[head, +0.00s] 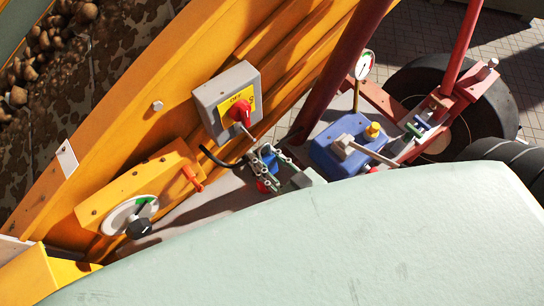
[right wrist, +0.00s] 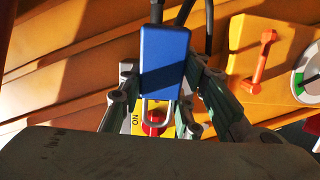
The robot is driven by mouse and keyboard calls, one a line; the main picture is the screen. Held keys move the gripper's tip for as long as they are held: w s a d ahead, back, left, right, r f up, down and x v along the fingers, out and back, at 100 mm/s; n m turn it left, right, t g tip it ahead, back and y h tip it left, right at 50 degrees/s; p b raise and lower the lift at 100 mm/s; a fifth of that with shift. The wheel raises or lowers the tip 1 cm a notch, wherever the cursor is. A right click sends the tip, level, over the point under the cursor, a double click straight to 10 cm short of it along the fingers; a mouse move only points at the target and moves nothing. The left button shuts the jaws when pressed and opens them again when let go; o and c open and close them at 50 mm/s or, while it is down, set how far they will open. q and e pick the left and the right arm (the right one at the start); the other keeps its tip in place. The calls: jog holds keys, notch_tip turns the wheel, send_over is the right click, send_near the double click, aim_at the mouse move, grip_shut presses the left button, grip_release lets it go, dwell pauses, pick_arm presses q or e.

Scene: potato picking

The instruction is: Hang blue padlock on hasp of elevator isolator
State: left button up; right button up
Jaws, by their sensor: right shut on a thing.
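The elevator isolator (head: 212,104) is a grey box with a yellow plate and a red knob (head: 240,112), fixed to the orange machine side. My right gripper (head: 269,166) is just below and right of it, shut on the blue padlock (head: 266,154). In the right wrist view, the blue padlock (right wrist: 164,60) sits between the fingers, its silver shackle (right wrist: 158,116) pointing down in the picture, over the red knob (right wrist: 152,124). I cannot make out the hasp or whether the shackle touches it. My left gripper is not in view.
An orange housing with an orange handle (head: 192,178) and a white-green dial (head: 130,214) is at lower left. A blue box (head: 338,150) with a yellow cap, a gauge (head: 365,65) and a black tyre (head: 432,92) stand to the right. A black cable (head: 215,160) passes beside my gripper.

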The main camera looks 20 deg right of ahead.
jog(key=shift+b+x, duration=0.35)
jog(key=shift+x, duration=0.95)
jog(key=shift+w+a+r+b, duration=0.1)
jog(key=shift+w+a+b, duration=0.1)
jog(key=shift+w+b, duration=0.4)
jog(key=shift+w+a+f+p, duration=0.15)
jog(key=shift+w+f+p, duration=0.25)
jog(key=shift+w+f, duration=0.25)
jog(key=o, duration=1.3)
jog(key=v, duration=1.2)
jog(key=shift+f, duration=0.1)
